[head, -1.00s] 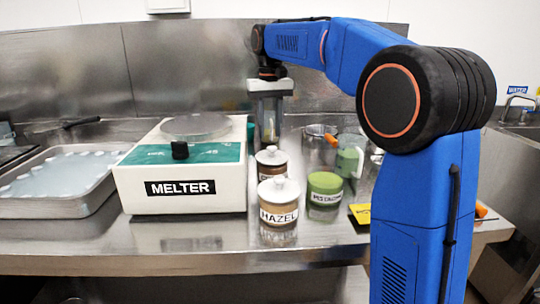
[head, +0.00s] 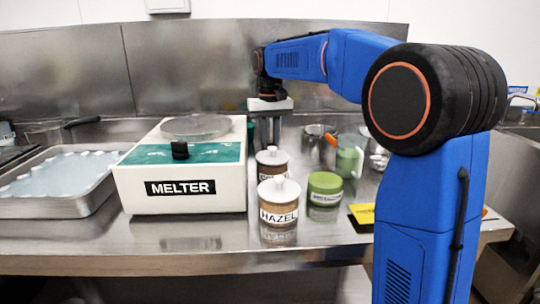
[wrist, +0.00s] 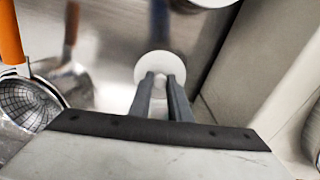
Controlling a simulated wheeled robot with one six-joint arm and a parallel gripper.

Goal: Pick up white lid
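Two jars with white knobbed lids stand on the steel counter. The rear jar (head: 271,171) is partly hidden by the HAZEL jar (head: 278,215) in front. My gripper (head: 271,145) is above the rear jar, pointing down, with its fingers reaching the knob of that jar's white lid (head: 271,157). In the wrist view, this white lid (wrist: 143,66) is a round disc seen from above, and my gripper (wrist: 163,80) has its two fingers close together on either side of the knob, apparently touching it. The lid rests on the jar.
A melter (head: 181,190) stands left of the jars. A green-lidded jar (head: 325,188) is close on the right, with a jug (head: 350,158) behind it. A metal tray (head: 60,205) is at far left. A strainer with an orange handle (wrist: 11,35) shows in the wrist view.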

